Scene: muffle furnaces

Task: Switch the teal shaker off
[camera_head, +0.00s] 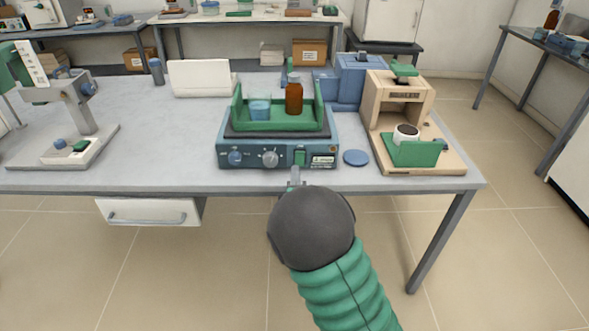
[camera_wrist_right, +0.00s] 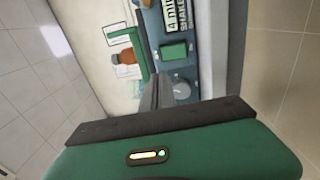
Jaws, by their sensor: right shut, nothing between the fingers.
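The teal shaker (camera_head: 278,146) stands near the front edge of the table, with knobs and a green rocker switch (camera_head: 300,158) on its front panel. A green tray on top of it holds a blue beaker (camera_head: 260,107) and a brown bottle (camera_head: 294,97). My right gripper (camera_head: 295,175) is shut and empty, just in front of the panel below the switch. In the right wrist view, the gripper fingers (camera_wrist_right: 158,92) point at the panel, beside the green switch (camera_wrist_right: 174,51) and a grey knob (camera_wrist_right: 182,89). Contact cannot be told. My left gripper is out of view.
A blue disc (camera_head: 356,157) lies right of the shaker. A beige device (camera_head: 400,105) with a green holder and cup stands further right. A white stand device (camera_head: 75,145) is at the left. The tabletop (camera_head: 160,140) left of the shaker is clear.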

